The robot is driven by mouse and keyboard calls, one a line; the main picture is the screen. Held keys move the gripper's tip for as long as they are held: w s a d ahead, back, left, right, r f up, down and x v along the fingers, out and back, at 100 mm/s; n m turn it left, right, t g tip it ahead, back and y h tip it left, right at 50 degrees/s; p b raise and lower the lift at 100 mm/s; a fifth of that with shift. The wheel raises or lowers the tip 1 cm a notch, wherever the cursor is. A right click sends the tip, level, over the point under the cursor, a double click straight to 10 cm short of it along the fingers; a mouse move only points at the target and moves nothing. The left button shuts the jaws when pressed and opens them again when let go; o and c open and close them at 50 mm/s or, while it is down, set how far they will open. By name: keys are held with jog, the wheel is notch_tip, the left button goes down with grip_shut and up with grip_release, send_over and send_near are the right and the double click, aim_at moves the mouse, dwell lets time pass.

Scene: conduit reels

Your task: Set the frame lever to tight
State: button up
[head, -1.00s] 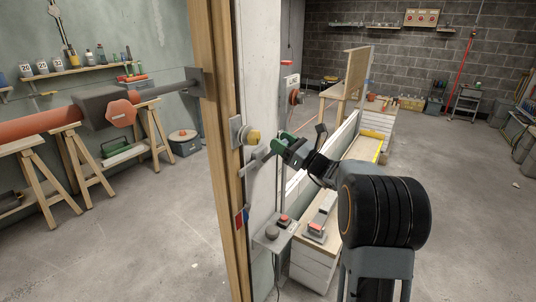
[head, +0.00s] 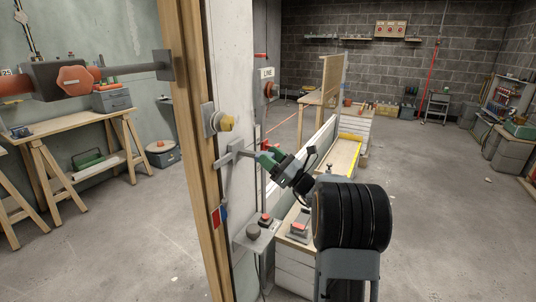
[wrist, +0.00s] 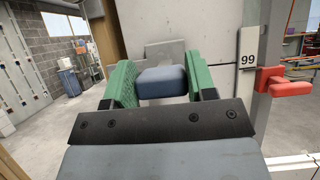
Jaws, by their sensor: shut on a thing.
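The grey frame lever (head: 233,156) is on the wooden door frame post (head: 192,150), below a yellow knob. Its arm reaches right, roughly level, to my gripper (head: 266,159). My gripper's green fingers are shut on the lever's end. In the wrist view, the blue-grey lever grip (wrist: 162,82) sits between the two green fingers, with a grey plate behind it. Below the lever, a red and blue marker (head: 215,218) is on the post; I cannot read any words on it. A thin grey rod hangs between the lever and the marker.
The yellow knob (head: 222,122) is just above the lever. A small box with buttons (head: 256,234) juts out below. A workbench (head: 80,135) stands at left, and a long low bench (head: 340,160) behind my arm.

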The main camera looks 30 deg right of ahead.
jog(key=shift+f, duration=0.85)
jog(key=o, duration=1.3)
jog(key=v, duration=1.3)
jog(key=shift+s+d+f+b, duration=0.15)
jog(key=shift+s+b, duration=0.15)
jog(key=shift+b, duration=0.05)
